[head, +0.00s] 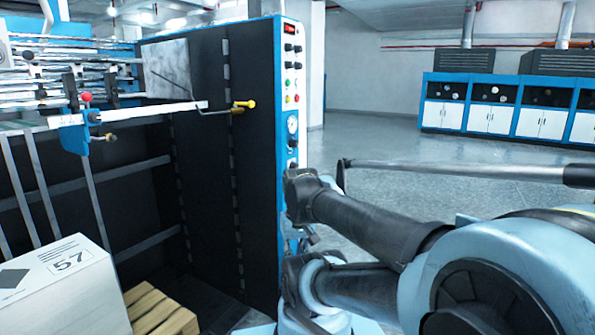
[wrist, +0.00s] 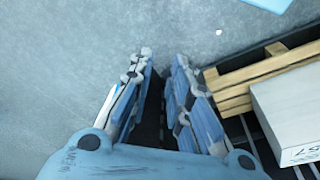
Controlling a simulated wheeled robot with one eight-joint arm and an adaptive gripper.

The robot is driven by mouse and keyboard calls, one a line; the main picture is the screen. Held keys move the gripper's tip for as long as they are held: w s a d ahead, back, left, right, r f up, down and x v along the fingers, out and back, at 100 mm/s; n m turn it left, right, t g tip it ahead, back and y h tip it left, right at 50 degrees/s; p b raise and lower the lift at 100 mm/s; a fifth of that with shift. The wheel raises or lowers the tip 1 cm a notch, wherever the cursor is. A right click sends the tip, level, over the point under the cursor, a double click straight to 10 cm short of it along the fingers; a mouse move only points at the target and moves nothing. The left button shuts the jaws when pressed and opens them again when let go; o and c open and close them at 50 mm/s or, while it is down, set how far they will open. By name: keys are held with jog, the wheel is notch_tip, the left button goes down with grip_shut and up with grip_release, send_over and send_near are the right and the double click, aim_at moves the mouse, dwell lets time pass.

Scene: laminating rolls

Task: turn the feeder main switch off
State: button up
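The feeder's control panel (head: 291,90) is a narrow, blue-edged strip on the end of a dark cabinet in the head view. I cannot tell which control is the main switch; the panel's lower part is partly hidden by my arm. My gripper (wrist: 164,60) shows in the wrist view with its two blue fingers apart and nothing between them. It points over the grey floor, away from the panel controls.
A yellow-tipped rod (head: 245,104) sticks out near the panel. Blue-and-white cabinets (head: 490,118) stand at the back right, with open floor before them.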

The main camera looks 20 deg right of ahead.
jog(key=o, duration=0.4)
jog(key=shift+w+a+r+m, duration=0.1)
jog(key=shift+a+r+m, duration=0.05)
jog(key=shift+r+m, duration=0.15)
jog(key=shift+o, duration=0.4)
jog(key=w+a+r+m+y, duration=0.2)
jog(key=w+r+m+y, duration=0.2)
jog(key=w+m, duration=0.3)
jog(key=w, duration=0.3)
jog(key=shift+a+r+m+y, duration=0.3)
jog(key=shift+a+r+m, duration=0.05)
jog(key=shift+r+m, duration=0.05)
jog(key=m+t+y, duration=0.8)
jog(key=m+t, duration=0.3)
jog(key=m, duration=0.8)
send_near(295, 167)
jog(key=w+d+x, duration=0.1)
jog(key=x, duration=0.8)
jog(key=shift+w, duration=0.2)
jog(key=shift+d+f, duration=0.1)
jog(key=shift+f, duration=0.05)
jog(key=c, duration=1)
